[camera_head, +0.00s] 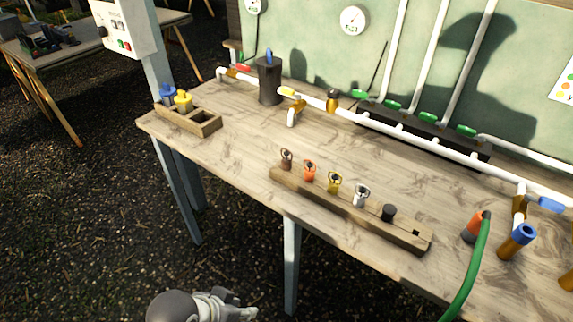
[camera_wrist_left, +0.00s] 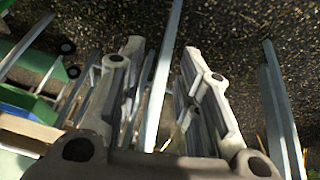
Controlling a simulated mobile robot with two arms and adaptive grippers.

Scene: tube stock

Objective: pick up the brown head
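The brown head (camera_head: 286,159) is a small dark brown piece at the left end of a wooden rack (camera_head: 408,239) on the workbench. An orange head (camera_head: 309,170), a yellow head (camera_head: 334,182), a silver-white head (camera_head: 361,194) and a black piece (camera_head: 388,212) stand in the same rack to its right. My left gripper (camera_head: 236,305) is low at the bottom of the head view, in front of the bench and well apart from the rack. In the left wrist view its fingers (camera_wrist_left: 160,75) are spread with nothing between them. My right gripper is not in view.
The wooden bench (camera_head: 240,150) has a near edge between my left gripper and the rack. A wooden box (camera_head: 207,122) with blue and yellow pieces stands at the left. A black cylinder (camera_head: 269,82) and white pipes line the back. A green hose (camera_head: 470,270) hangs at the right.

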